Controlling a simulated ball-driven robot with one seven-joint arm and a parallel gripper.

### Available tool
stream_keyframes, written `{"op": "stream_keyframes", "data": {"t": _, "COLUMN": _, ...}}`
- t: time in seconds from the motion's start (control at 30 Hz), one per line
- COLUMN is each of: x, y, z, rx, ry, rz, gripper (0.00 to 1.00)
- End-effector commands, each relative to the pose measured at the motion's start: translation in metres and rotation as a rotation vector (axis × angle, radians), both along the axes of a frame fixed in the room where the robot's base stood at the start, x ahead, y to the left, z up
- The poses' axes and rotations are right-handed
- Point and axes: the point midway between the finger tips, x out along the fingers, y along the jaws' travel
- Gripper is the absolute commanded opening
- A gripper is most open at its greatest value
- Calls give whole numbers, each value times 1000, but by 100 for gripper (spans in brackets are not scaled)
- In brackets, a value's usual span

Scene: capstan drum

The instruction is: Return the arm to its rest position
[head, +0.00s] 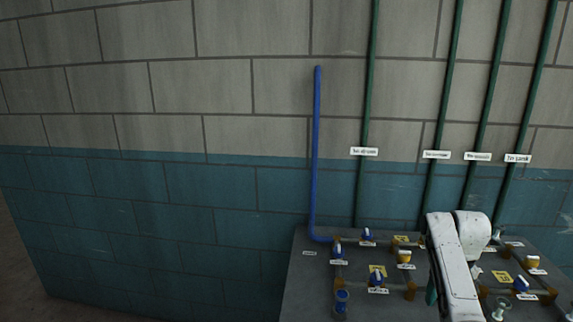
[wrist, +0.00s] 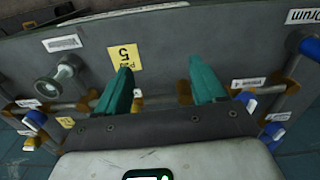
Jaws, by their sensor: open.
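My gripper (wrist: 162,88) shows in the wrist view with its two teal fingers spread apart and nothing between them. It is over a dark grey panel (wrist: 185,45) that carries pipes, valves and labels. In the head view my white arm reaches over the right part of the panel (head: 315,285). A teal bit of the gripper shows low beside the arm, and the fingertips are hidden there. I cannot tell the gap between the fingers and the panel.
Blue-handled valves (head: 378,280) and a yellow tag (wrist: 125,57) are on the panel. A pale round knob (wrist: 62,75) stands out at left. A blue pipe (head: 316,150) and several green pipes (head: 368,100) rise along the block wall (head: 150,110). The left side is clear of fittings.

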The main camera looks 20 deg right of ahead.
Motion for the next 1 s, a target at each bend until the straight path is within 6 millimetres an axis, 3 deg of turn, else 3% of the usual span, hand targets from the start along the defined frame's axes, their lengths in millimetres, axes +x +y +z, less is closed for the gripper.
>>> {"op": "stream_keyframes", "data": {"t": 0.27, "x": -18, "y": 96, "z": -73, "rx": -5, "ry": -9, "rz": 96, "gripper": 69}}
{"op": "stream_keyframes", "data": {"t": 0.5, "x": -69, "y": 189, "z": -122, "rx": -14, "ry": -25, "rz": 195, "gripper": 69}}
{"op": "stream_keyframes", "data": {"t": 0.73, "x": -142, "y": 260, "z": -142, "rx": -22, "ry": -40, "rz": 290, "gripper": 69}}
{"op": "stream_keyframes", "data": {"t": 1.0, "x": -228, "y": 311, "z": -130, "rx": -30, "ry": -60, "rz": 390, "gripper": 69}}
